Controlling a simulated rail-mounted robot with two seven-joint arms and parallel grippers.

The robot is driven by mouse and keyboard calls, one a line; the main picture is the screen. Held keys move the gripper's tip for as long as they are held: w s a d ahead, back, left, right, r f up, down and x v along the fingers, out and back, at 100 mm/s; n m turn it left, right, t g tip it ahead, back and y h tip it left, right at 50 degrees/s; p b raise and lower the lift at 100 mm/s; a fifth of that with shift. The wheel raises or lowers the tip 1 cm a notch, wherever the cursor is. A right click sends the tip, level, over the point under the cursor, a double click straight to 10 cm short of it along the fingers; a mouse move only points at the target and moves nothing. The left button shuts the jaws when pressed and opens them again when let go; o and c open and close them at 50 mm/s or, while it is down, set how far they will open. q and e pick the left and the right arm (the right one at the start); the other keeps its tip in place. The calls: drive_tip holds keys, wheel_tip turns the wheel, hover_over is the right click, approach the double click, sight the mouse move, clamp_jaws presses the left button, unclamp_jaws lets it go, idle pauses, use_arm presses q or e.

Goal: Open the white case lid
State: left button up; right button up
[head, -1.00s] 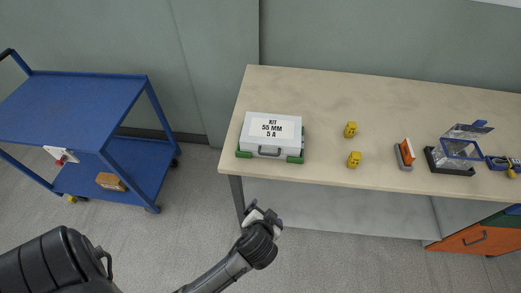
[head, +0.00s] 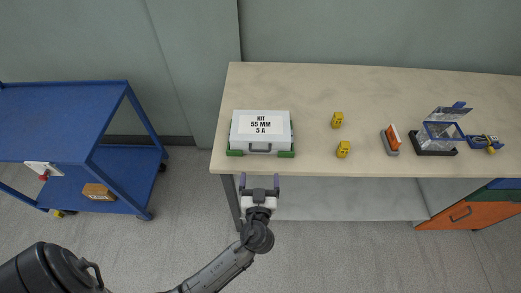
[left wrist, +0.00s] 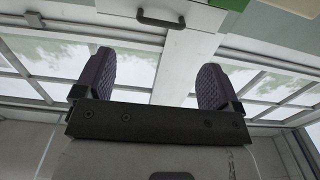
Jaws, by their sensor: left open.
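The white case (head: 262,131) sits shut near the left end of the bench, with a label reading "KIT 55 MM 5 A" on its lid. A grey handle (head: 260,147) is on its front, and green pieces show at its corners. My left gripper (head: 260,183) is open and empty just off the bench's front edge, in front of the case and apart from it. In the left wrist view the handle (left wrist: 161,22) shows beyond the two open fingers (left wrist: 154,82). My right gripper is not in view.
A blue cart (head: 70,120) stands at the left.

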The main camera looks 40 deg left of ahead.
sight(260, 151)
use_arm(q)
drive_tip(key=x, duration=1)
drive_tip(key=shift+w+a+p, duration=0.2)
drive_tip(key=shift+w+p, duration=0.05)
drive_tip(key=shift+p, duration=0.05)
drive_tip(key=shift+c, duration=0.5)
